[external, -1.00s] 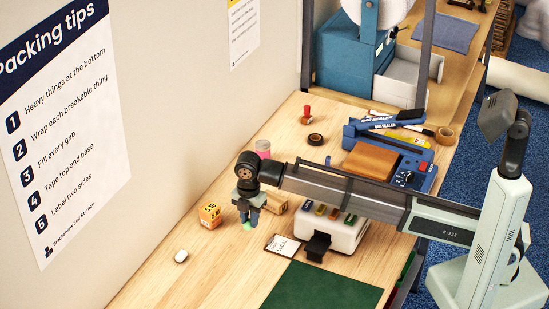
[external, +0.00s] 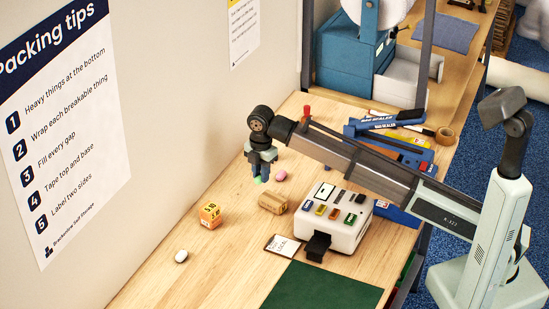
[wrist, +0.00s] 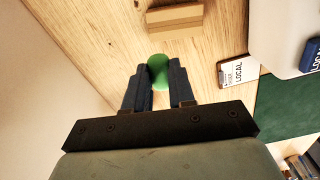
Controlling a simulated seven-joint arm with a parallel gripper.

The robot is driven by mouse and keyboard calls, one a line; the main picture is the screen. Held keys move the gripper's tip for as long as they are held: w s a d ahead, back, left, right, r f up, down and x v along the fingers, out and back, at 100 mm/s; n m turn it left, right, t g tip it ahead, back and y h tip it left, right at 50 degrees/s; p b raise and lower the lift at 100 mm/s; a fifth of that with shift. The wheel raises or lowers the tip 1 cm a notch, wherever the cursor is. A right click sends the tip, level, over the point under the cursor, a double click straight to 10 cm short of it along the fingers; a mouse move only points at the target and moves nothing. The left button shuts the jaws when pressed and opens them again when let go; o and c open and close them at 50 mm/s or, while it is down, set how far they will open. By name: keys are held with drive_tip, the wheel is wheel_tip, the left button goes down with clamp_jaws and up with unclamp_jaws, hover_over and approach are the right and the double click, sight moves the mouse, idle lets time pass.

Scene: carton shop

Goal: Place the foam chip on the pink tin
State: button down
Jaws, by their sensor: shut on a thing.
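My gripper (external: 260,177) is shut on a small green rounded piece, the foam chip (wrist: 158,72), which pokes out between the blue-grey fingertips in the wrist view. In the external view only a bit of green shows below the fingers, which point down over the back left of the table. I cannot tell its exact height above the table. The pink tin is not visible now; in the external view my gripper covers the spot where it showed earlier, and the wrist view does not show it.
A pink rounded piece (external: 281,175) lies right of my gripper. A tan block (external: 273,203), an orange numbered box (external: 210,215), a white piece (external: 181,256) and a label card (external: 283,245) lie nearer. A white device (external: 340,215) stands to the right. The wall is close on the left.

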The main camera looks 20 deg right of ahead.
drive_tip(key=w+d+r, duration=0.2)
drive_tip(key=w+d, duration=0.1)
drive_tip(key=w, duration=0.5)
drive_tip(key=w+d+r, duration=0.2)
drive_tip(key=w, duration=0.6)
drive_tip(key=w+d+r, duration=0.3)
drive_tip(key=w, duration=0.5)
drive_tip(key=shift+s+f+n, duration=0.15)
drive_tip(key=shift+f+n, duration=0.35)
drive_tip(key=shift+f, duration=2.15)
drive_tip(key=shift+s+f+n, duration=0.1)
drive_tip(key=shift+f+n, duration=0.4)
drive_tip(key=shift+f, duration=2.15)
drive_tip(key=c, duration=1.4)
unclamp_jaws()
drive_tip(key=shift+f, duration=0.15)
drive_tip(key=o, duration=0.5)
drive_tip(key=shift+c, duration=0.2)
